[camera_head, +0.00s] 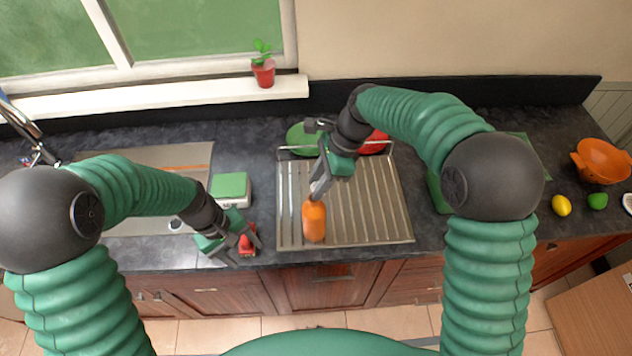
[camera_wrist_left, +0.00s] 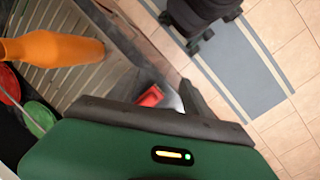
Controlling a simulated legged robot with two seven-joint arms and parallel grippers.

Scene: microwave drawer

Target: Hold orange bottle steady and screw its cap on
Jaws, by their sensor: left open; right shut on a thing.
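The orange bottle (camera_head: 314,222) stands on the ribbed metal draining board. It also shows at the left of the left wrist view (camera_wrist_left: 55,48). My right gripper (camera_head: 317,194) comes down from above and is shut at the bottle's top; its fingertips partly hide the neck. A small red piece, which looks like the cap (camera_head: 247,243), is near the counter's front edge, left of the bottle. My left gripper (camera_head: 245,253) is open around or just above this red piece, which also shows in the left wrist view (camera_wrist_left: 150,96). I cannot tell whether the fingers touch it.
A green-topped scale (camera_head: 230,187) stands behind my left gripper. A green plate (camera_head: 302,139) and a red one (camera_head: 374,143) are in the rack behind the draining board (camera_head: 375,215). An orange colander (camera_head: 602,162), lemon (camera_head: 561,205) and lime (camera_head: 598,201) lie far right.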

